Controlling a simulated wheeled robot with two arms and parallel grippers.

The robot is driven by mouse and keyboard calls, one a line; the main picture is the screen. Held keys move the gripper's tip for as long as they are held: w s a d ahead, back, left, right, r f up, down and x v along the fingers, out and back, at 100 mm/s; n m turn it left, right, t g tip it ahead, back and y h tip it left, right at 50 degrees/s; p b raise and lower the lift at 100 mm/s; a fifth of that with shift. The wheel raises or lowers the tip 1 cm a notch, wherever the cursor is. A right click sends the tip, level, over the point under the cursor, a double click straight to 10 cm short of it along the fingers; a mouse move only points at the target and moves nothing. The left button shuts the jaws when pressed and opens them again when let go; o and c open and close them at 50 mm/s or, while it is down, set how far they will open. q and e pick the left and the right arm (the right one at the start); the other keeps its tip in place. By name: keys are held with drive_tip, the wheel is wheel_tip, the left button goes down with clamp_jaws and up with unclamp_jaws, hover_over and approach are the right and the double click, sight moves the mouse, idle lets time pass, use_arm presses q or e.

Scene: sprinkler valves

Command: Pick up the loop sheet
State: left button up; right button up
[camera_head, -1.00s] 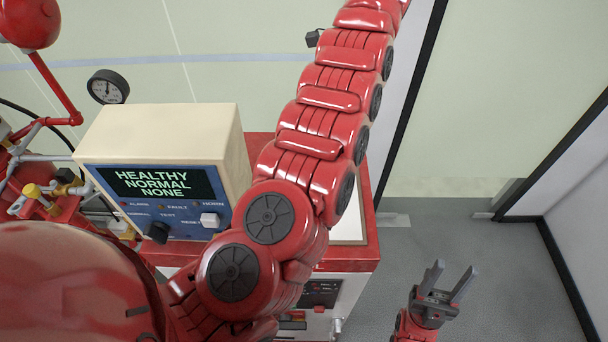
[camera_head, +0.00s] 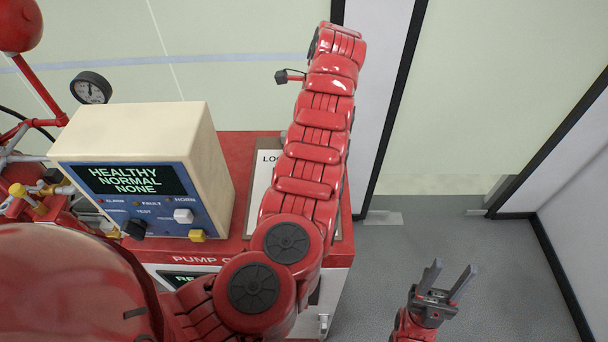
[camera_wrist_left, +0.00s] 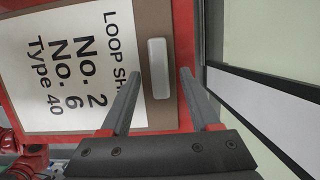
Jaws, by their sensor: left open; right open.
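The loop sheet (camera_wrist_left: 70,60) is a white page with black print on a brown board, with a pale clip (camera_wrist_left: 158,68) at its heading edge. It lies on a red surface. In the head view a strip of the sheet (camera_head: 262,185) shows beside my left arm, which hides most of it. In the left wrist view my left gripper (camera_wrist_left: 163,72) is open, its fingers spread to either side of the clip; I cannot tell the height gap. The head view does not show its fingers. My right gripper (camera_head: 454,272) is open and empty, over the floor at lower right.
A cream control box (camera_head: 150,135) with a lit display and knobs stands left of the sheet on the red cabinet (camera_head: 243,150). Red pipes and a gauge (camera_head: 91,88) are at far left. A wall and black-edged frame stand beyond. Grey floor (camera_head: 410,240) is clear at right.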

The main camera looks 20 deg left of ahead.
use_arm(q)
drive_tip(key=shift+s+a+f, duration=0.1)
drive_tip(key=shift+s+a, duration=0.1)
drive_tip(key=shift+a, duration=0.5)
drive_tip(key=shift+c, duration=1.2)
drive_tip(key=shift+w+d, duration=0.1)
drive_tip(key=shift+d, duration=0.2)
drive_tip(key=c, duration=0.7)
drive_tip(key=shift+a, duration=0.1)
clamp_jaws()
